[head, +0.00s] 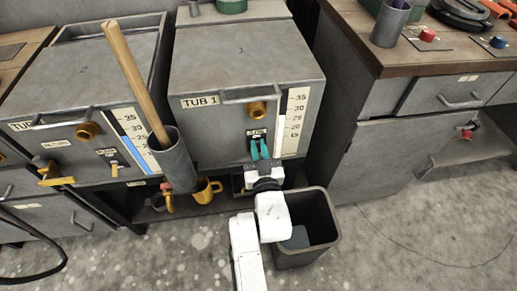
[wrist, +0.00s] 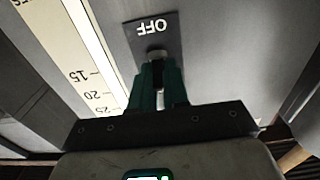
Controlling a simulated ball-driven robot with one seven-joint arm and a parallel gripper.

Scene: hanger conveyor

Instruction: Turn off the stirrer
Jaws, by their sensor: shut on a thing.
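The stirrer switch (wrist: 156,54) sits on a dark plate (wrist: 157,30) on the front of Tub 1 (head: 245,93). In the wrist view the plate reads OFF, upside down. In the head view the plate (head: 257,133) is small and its lettering is too small to read. My gripper (head: 259,150) has green fingers, which reach up to the plate from below. In the wrist view my gripper (wrist: 158,82) is shut on the switch lever, with a pale strip of it between the fingers. The fingers hide most of the lever, so its exact tilt is hard to tell.
A grey bin (head: 305,230) stands on the floor right of my arm. A brass knob (head: 257,109) and a level scale (head: 291,120) are close to the switch. A workbench (head: 420,110) stands right.

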